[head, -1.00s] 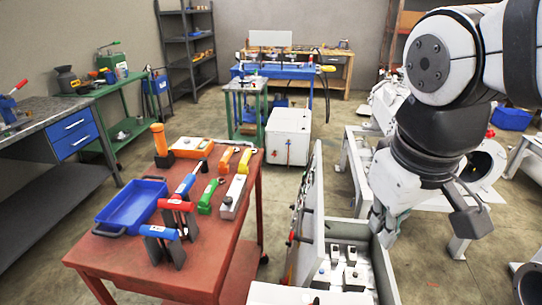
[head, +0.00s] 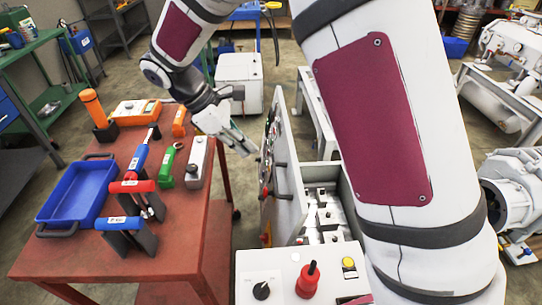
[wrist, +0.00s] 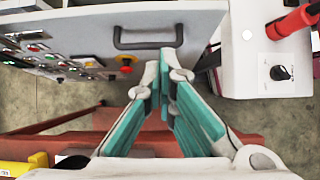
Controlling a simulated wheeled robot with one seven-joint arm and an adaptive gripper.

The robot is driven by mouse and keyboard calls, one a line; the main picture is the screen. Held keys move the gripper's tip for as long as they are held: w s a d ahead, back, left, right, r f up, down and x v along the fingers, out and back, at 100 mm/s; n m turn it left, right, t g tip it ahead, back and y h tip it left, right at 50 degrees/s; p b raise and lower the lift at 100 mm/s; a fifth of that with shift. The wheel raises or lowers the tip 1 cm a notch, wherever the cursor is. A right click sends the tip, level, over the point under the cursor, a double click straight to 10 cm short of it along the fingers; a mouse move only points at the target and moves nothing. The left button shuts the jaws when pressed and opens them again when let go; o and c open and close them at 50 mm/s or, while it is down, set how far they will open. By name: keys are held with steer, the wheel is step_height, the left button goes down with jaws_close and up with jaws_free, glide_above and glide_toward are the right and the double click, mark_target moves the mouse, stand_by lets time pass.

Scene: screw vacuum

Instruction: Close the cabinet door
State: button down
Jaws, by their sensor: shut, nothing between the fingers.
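The cabinet door (head: 287,207) stands open in the head view, swung out to the left of the grey cabinet (head: 343,205), whose inside with several fittings shows. The door's outer face carries dials and knobs. In the wrist view the door (wrist: 205,22) lies across the top, with a black handle (wrist: 148,36) and several coloured buttons. My gripper (head: 250,150) is shut and empty, beside the door's outer face on the table side. Its teal-padded fingers (wrist: 168,82) are just below the handle in the wrist view. I cannot tell whether they touch the door.
A red table (head: 75,262) with a blue tray (head: 77,192) and several tools stands on the left, close to my gripper. A white control box (head: 285,262) with a red knob stands in front of the cabinet. My arm covers much of the right side.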

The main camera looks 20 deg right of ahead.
steer(key=f, duration=0.1)
glide_toward(291, 182)
step_height(291, 182, down, 3)
steer(key=a, duration=0.2)
steer(key=d, duration=0.1)
steer(key=d+p, duration=0.1)
steer(key=d, duration=0.1)
steer(key=shift+s+d+f, duration=0.25)
steer(key=shift+f, duration=0.15)
steer(key=shift+d+f, duration=0.1)
steer(key=shift+d, duration=0.25)
steer(key=shift+s+d, duration=0.1)
